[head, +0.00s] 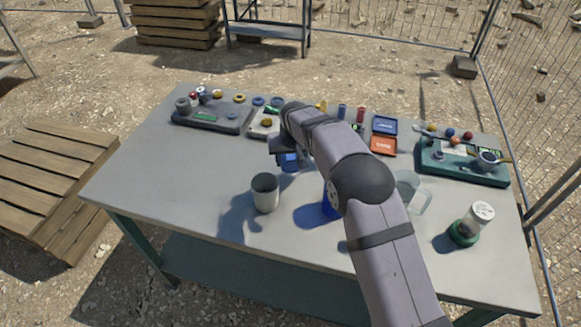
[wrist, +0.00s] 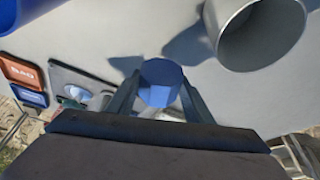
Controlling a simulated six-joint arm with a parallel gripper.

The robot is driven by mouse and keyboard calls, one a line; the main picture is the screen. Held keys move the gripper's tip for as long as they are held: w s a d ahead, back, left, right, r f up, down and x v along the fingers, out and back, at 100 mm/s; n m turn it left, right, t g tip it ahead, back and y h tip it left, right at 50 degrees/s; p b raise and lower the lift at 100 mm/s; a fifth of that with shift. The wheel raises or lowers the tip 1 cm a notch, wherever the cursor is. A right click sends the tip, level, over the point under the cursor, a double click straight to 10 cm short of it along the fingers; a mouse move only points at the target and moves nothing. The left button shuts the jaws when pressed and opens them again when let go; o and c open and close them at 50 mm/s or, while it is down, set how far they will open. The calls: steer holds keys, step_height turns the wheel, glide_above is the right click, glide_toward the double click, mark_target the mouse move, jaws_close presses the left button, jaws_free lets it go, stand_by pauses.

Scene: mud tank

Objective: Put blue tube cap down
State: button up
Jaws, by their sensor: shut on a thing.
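The blue tube cap (wrist: 160,82) is between the two fingers of my gripper (wrist: 158,98) in the wrist view, and the fingers are shut on it. In the head view the blue cap (head: 289,162) shows below my gripper (head: 284,155), over the middle of the table. A shadow lies beside the cap in the wrist view. I cannot tell whether the cap touches the table. A blue object (head: 329,205), partly hidden by my arm, stands nearer the front edge; a blue edge shows at the wrist view's top left (wrist: 30,12).
A grey cup (head: 265,192) stands close by and shows in the wrist view (wrist: 258,30). Trays (head: 212,121) and small parts line the back. A clear jug (head: 417,198) and a white-lidded jar (head: 470,224) stand right. The left table (head: 150,170) is clear.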

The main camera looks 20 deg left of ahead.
mark_target(290, 168)
steer(key=shift+f+p, duration=0.7)
steer(key=shift+f, duration=1.5)
steer(key=shift+f, duration=0.15)
steer(key=o, duration=1)
steer(key=shift+r, duration=0.25)
steer(key=b+v, duration=0.3)
steer(key=v, duration=0.9)
steer(key=shift+f, duration=0.1)
